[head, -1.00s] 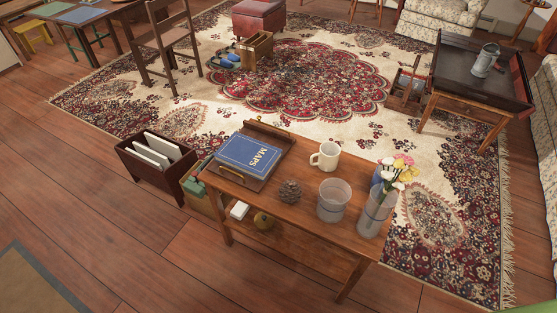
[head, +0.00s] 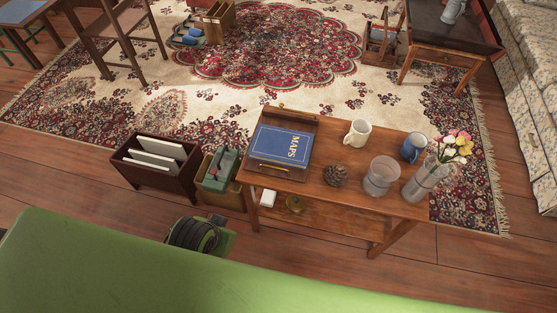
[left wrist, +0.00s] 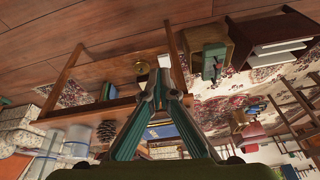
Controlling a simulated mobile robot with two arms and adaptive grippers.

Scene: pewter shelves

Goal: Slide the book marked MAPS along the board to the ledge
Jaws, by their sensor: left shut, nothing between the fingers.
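The blue book marked MAPS (head: 281,145) lies flat on a wooden board (head: 262,178) with brass handles, at the left end of the low table. A raised wooden ledge (head: 290,114) runs along the board's far side, and the book lies on the near side of it. In the left wrist view my left gripper (left wrist: 161,74) is shut and empty, its two teal fingers meeting at the tips. Behind the fingers a blue patch of the book (left wrist: 162,131) shows, partly hidden. Contact with the book cannot be seen. My right gripper is in no view.
On the table (head: 330,197) stand a pinecone (head: 336,175), a cream mug (head: 357,133), a clear cup (head: 381,175), a blue mug (head: 413,148) and a flower vase (head: 428,180). A dark rack (head: 150,180) and a green-topped box (head: 220,170) stand on the floor left of it.

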